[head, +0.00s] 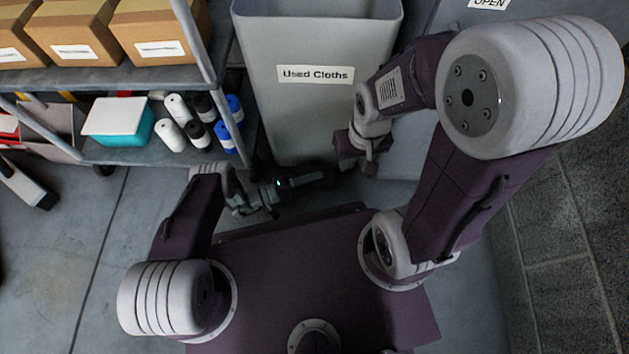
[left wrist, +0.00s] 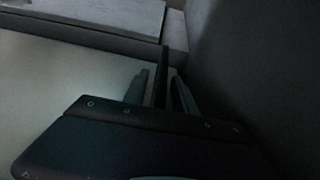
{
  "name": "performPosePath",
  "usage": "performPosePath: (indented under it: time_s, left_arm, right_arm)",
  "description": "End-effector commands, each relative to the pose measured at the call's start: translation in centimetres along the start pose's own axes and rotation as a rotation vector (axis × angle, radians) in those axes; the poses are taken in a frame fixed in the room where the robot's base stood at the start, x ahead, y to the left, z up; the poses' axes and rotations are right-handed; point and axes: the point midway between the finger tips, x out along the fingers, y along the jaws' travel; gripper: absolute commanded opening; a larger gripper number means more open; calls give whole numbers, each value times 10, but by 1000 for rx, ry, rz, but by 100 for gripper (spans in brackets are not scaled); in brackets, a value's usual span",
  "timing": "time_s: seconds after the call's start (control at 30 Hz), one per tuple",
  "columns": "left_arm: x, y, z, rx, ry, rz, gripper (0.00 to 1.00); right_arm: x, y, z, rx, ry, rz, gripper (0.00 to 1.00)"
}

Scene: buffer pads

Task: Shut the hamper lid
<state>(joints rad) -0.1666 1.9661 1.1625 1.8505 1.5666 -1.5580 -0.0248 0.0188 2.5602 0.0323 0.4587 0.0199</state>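The hamper (head: 318,110) is a tall grey bin labelled "Used Cloths" at the top middle of the head view. Its rim runs near the picture's upper edge, and I cannot make out the lid or its position. My left gripper (head: 305,180) is a dark shape low in front of the hamper's base; contact with it cannot be told. In the left wrist view its two fingers (left wrist: 160,92) stand apart, with a dark upright bar showing between them. My right arm's wrist (head: 358,148) is over the hamper's lower right side, its fingers not discernible.
A grey shelf cart (head: 140,76) stands left of the hamper with boxes (head: 75,45) above, and a teal tub (head: 118,122) and several rolls (head: 178,108) below. A block wall (head: 570,250) is at right.

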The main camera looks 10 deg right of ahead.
Motion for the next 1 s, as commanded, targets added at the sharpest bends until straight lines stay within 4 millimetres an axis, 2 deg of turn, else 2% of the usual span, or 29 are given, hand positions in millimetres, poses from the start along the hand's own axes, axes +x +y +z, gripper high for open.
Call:
performPosePath:
  time_s: [0.23,0.27,0.37,0.4,1.0]
  left_arm:
    - [2,1,0,0,0,0,33]
    - [2,1,0,0,0,0,30]
    - [2,1,0,0,0,0,2]
    - [2,1,0,0,0,0,0]
    - [2,0,0,0,0,0,0]
  right_arm:
    - [0,0,0,0,0,0,33]
    - [0,0,0,0,0,0,33]
    - [0,0,0,0,0,0,33]
    - [0,0,0,0,0,0,33]
    - [0,0,0,0,0,0,33]
